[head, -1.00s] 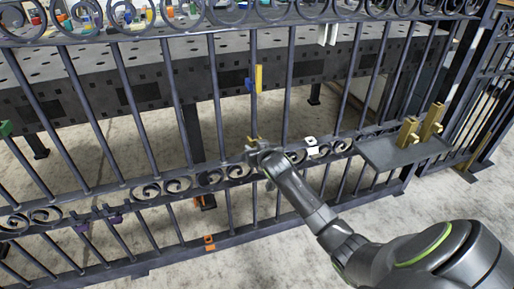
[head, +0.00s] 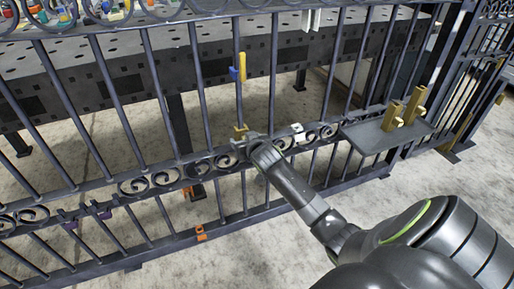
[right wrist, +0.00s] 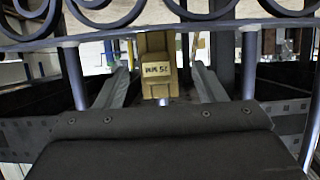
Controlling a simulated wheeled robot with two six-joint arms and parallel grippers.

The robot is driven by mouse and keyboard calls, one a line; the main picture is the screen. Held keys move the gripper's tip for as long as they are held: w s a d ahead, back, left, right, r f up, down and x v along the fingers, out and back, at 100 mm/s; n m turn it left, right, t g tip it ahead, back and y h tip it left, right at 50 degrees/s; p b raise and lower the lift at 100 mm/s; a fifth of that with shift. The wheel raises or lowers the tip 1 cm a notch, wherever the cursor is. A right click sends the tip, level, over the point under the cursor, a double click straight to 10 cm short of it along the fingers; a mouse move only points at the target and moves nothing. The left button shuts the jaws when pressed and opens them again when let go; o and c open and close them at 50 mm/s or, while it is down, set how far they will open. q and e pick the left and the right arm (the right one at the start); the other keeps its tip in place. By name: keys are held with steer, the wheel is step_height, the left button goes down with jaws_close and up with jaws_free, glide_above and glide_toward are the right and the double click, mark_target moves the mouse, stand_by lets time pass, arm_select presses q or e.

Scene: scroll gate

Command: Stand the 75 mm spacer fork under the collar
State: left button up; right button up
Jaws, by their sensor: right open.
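A brass fork block with an upside-down "75 MM" label (right wrist: 157,68) stands at an upright bar of the gate, by the scroll rail. It also shows small in the head view (head: 239,130). My right gripper (head: 246,140) is at this block. In the right wrist view its two fingers (right wrist: 160,84) lie apart, one each side of the block, with visible gaps. A yellow and blue piece (head: 243,66), possibly the collar, sits higher on the same bar, clearly above the block. My left gripper is not in view.
Two other brass forks (head: 394,116) stand on a dark shelf (head: 378,137) at the right of the gate. A white clip (head: 298,133) is on the scroll rail just right of my gripper. A perforated dark table (head: 130,85) stands behind the bars.

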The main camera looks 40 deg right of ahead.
steer(key=p+v, duration=0.4)
steer(key=v, duration=1.1)
steer(key=shift+a, duration=0.1)
